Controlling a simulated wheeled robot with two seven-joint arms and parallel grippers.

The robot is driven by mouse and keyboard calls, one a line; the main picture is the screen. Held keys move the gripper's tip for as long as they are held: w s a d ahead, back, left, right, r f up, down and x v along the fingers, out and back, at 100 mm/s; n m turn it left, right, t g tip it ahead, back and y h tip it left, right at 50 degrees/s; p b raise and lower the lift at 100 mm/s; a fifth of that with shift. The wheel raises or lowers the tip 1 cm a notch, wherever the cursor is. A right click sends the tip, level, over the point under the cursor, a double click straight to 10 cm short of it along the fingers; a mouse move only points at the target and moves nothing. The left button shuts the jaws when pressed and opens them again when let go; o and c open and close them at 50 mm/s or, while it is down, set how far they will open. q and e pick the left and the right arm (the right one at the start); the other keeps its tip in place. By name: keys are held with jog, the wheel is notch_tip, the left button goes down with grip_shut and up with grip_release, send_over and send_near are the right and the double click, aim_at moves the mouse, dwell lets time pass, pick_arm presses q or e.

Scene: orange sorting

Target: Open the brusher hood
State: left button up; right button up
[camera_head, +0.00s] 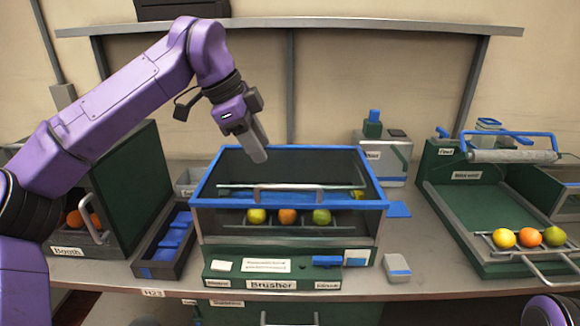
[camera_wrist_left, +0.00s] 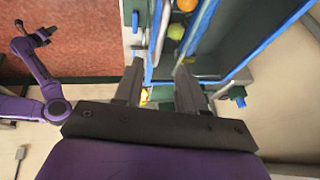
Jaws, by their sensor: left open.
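The brusher (camera_head: 225,268) stands in the middle of the bench, labelled on its front. Its blue-framed clear hood (camera_head: 330,203) sits down over it, with a grey bar handle (camera_head: 257,194) at the front. Several fruits, including an orange (camera_head: 287,216), show through the front panel. My left gripper (camera_head: 258,155) is open and empty, pointing down above the hood's back part, apart from the handle. In the left wrist view its two fingers (camera_wrist_left: 160,88) are spread, with blue edges and fruit beyond. My right gripper (camera_wrist_left: 32,36) shows small at the left there; its jaws are unclear.
A green booth (camera_head: 135,190) with oranges stands at the left, beside a tray of blue pieces (camera_head: 172,240). A green station (camera_head: 465,190) with a blue-framed roller and several fruits is at the right. A small grey box (camera_head: 397,268) lies right of the brusher. A shelf (camera_head: 300,25) runs above.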

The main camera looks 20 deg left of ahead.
aim_at(280, 187)
pick_arm(q)
jog(key=p+x, duration=0.1)
jog(key=x, duration=0.8)
jog(key=shift+w+d+f, duration=0.15)
jog(key=shift+w, duration=0.1)
jog(key=shift+d+f, duration=0.1)
jog(key=shift+f, duration=0.3)
pick_arm(e)
jog(key=shift+w+a+r, duration=0.1)
jog(key=shift+w+r, duration=0.05)
jog(key=shift+r, duration=0.6)
pick_arm(q)
jog(key=shift+s, duration=0.1)
grip_shut()
